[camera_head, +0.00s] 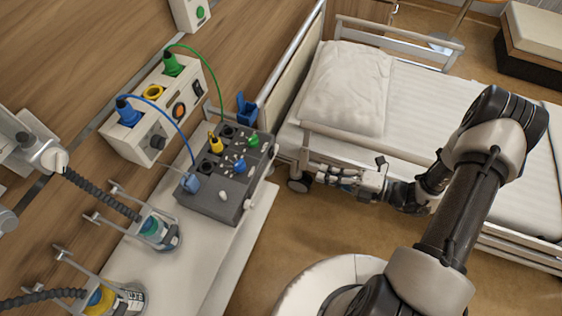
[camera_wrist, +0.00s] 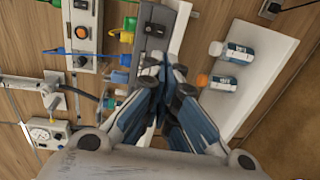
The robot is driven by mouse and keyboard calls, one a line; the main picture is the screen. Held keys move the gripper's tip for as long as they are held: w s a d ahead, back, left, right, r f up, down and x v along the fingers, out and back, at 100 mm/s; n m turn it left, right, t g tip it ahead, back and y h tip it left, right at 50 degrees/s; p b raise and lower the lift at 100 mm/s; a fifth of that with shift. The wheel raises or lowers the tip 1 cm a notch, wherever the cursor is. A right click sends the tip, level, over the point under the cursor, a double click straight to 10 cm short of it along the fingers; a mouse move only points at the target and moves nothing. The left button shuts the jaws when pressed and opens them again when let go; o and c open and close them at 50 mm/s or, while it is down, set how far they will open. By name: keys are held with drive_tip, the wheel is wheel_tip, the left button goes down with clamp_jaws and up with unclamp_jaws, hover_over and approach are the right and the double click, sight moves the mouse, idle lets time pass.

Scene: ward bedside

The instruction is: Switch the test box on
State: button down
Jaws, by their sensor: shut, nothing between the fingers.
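A dark grey box (camera_head: 215,205) with sockets, small switches and a pale knob (camera_head: 223,193) sits on the white shelf left of the bed. I take it for the test box. Blue (camera_head: 190,183), yellow (camera_head: 214,143) and green (camera_head: 252,139) plugs are in or on it. Its switch positions are too small to tell. My gripper (camera_head: 323,175) is shut and empty, to the right of the box and apart from it, by the bed's side. In the wrist view the shut fingertips (camera_wrist: 167,76) appear just below the box (camera_wrist: 154,32) and hide part of it.
A cream wall unit (camera_head: 130,140) with an orange-lit switch (camera_head: 179,111) has blue and green cables running towards the box. Jars hang at the shelf's left. The bed (camera_head: 420,150) stands at right. Two bottles (camera_wrist: 240,54) lie on a white surface (camera_wrist: 262,85) in the wrist view.

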sight(268, 160)
drive_tip(key=b+x, duration=0.3)
drive_tip(key=x, duration=1.1)
drive_tip(key=shift+w+b, duration=0.1)
drive_tip(key=shift+b, duration=0.25)
drive_tip(key=shift+w+a+f, duration=0.1)
drive_tip(key=shift+a+f, duration=0.05)
drive_tip(key=shift+a, duration=0.2)
drive_tip(key=shift+d, duration=0.1)
drive_tip(key=shift+s+d+p, duration=0.2)
drive_tip(key=shift+d+p, duration=0.1)
drive_tip(key=shift+d, duration=0.05)
drive_tip(key=s+d+f+p, duration=0.1)
drive_tip(key=s+d, duration=0.3)
drive_tip(key=d, duration=0.8)
drive_tip(key=shift+d+f+p, duration=0.15)
drive_tip(key=shift+f+p, duration=0.2)
drive_tip(key=shift+p, duration=0.2)
drive_tip(key=shift+s, duration=0.1)
